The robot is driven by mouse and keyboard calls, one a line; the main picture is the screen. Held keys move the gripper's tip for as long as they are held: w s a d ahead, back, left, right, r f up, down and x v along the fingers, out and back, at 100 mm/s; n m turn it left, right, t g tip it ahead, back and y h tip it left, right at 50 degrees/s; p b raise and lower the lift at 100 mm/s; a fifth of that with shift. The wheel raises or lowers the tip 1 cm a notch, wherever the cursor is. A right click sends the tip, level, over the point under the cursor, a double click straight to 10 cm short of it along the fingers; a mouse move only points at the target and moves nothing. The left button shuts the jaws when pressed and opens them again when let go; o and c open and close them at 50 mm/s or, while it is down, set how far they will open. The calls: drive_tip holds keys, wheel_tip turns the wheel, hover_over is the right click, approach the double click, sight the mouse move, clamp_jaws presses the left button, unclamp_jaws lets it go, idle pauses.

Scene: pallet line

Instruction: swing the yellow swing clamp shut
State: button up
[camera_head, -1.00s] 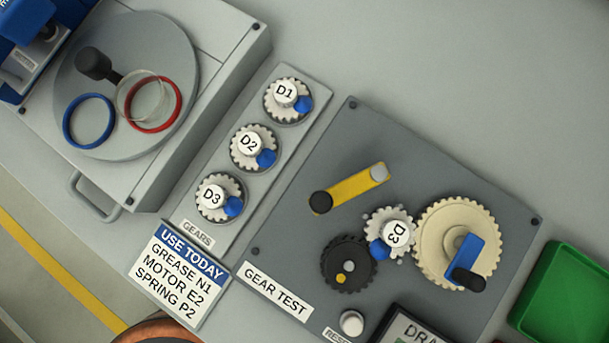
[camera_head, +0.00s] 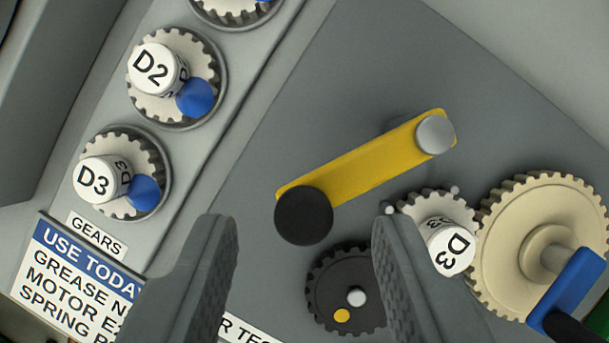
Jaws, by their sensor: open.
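The yellow swing clamp (camera_head: 368,158) is a flat bar on the dark grey gear test plate (camera_head: 330,90). A silver pivot (camera_head: 435,134) is at its upper right end and a black knob (camera_head: 303,215) at its lower left end. The bar lies up and left of the small white D3 gear (camera_head: 440,225), not across it. My gripper (camera_head: 305,230) is open and empty, its two fingers apart at the bottom of the view. In the picture the black knob lies between the fingertips; I cannot tell the height between them.
The D3 gear sits between a black gear (camera_head: 345,290) and a large cream gear (camera_head: 540,245) with a blue crank (camera_head: 580,285). A gear rack (camera_head: 215,135) with spare D2 (camera_head: 155,70) and D3 (camera_head: 100,182) gears and a USE TODAY card (camera_head: 70,270) are at left.

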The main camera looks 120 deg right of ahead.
drive_tip(key=shift+w+a+f, duration=0.1)
drive_tip(key=shift+a+f, duration=0.15)
drive_tip(key=shift+f, duration=0.45)
drive_tip(key=shift+c, duration=0.4)
clamp_jaws()
